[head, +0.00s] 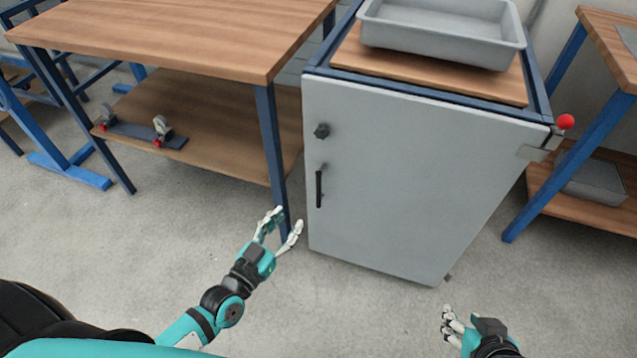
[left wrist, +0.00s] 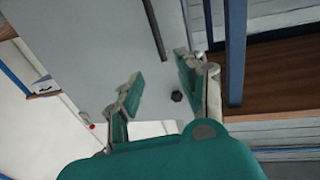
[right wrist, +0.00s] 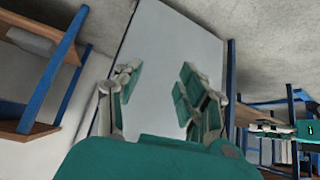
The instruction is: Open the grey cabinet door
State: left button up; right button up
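The grey cabinet door (head: 400,180) is shut and faces me in the head view. A black vertical bar handle (head: 319,189) sits near its left edge, with a dark knob (head: 321,131) above it. My left gripper (head: 284,225) is open and empty, in front of the door's lower left edge and apart from the handle. In the left wrist view, the handle (left wrist: 154,30) and the knob (left wrist: 176,96) show beyond the open fingers (left wrist: 158,88).
A wooden workbench (head: 170,35) with blue legs stands close on the left; one leg (head: 272,150) is beside the cabinet. A grey tray (head: 440,40) is on the cabinet top. A red ball (head: 565,121) is at its right corner. Floor (head: 370,310) in front is clear.

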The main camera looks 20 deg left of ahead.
pick_arm(q)
jog(key=b, duration=0.1)
send_near(317, 184)
jog(key=x, duration=0.4)
jog(key=shift+w, duration=0.1)
jog(key=b+x, duration=0.1)
jog(key=x, duration=0.5)
jog(key=shift+b, duration=0.3)
jog(key=shift+w, duration=0.3)
pick_arm(e)
jog(key=w+a+r+t+y, duration=0.2)
jog(key=w+a+r+t, duration=0.1)
jog(key=w+r+t, duration=0.4)
notch_tip(317, 184, up, 3)
jog(key=shift+w+a+f+t, duration=0.1)
jog(key=shift+w+a+t, duration=0.2)
jog(key=shift+w, duration=0.3)
pick_arm(q)
grip_shut()
